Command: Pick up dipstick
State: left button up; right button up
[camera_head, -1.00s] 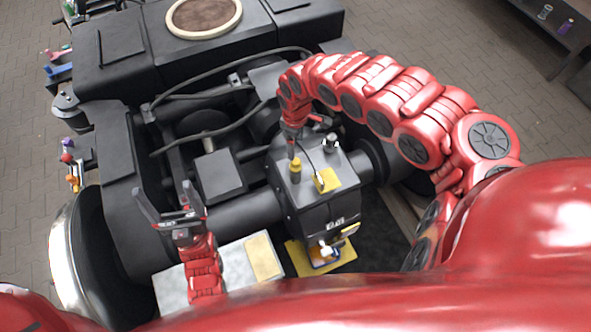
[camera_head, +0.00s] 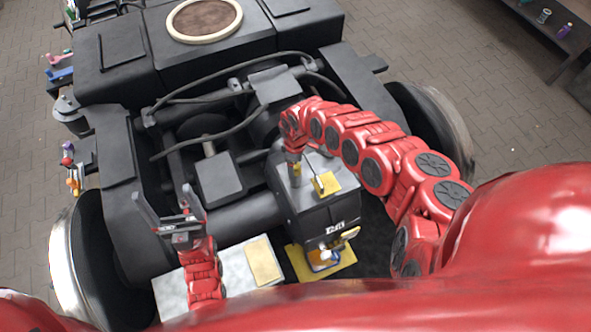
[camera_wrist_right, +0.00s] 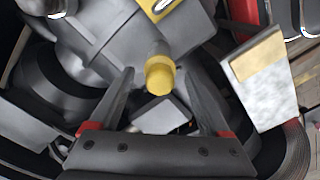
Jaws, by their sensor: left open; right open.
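The dipstick shows in the right wrist view as a yellow round-topped knob (camera_wrist_right: 159,78) on a short yellowish stem. In the head view only a small yellow part of it (camera_head: 296,173) shows on top of the dark gearbox (camera_head: 325,212), below my right gripper. My right gripper (camera_head: 293,151) is open and points down over the knob. In the right wrist view its two fingers lie on either side of the knob, with gaps visible; contact cannot be told. My left gripper (camera_head: 166,208) is open and empty at the left, away from the gearbox.
A yellow pad (camera_head: 326,184) lies on the gearbox beside the dipstick. A yellow tray (camera_head: 342,262) with small items sits below the gearbox front. A pale board (camera_head: 222,272) lies to its left. Dark hoses (camera_head: 215,135) and bogie beams surround the gearbox.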

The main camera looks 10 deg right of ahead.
jog(key=shift+f, duration=0.15)
grip_shut()
dwell(0.4)
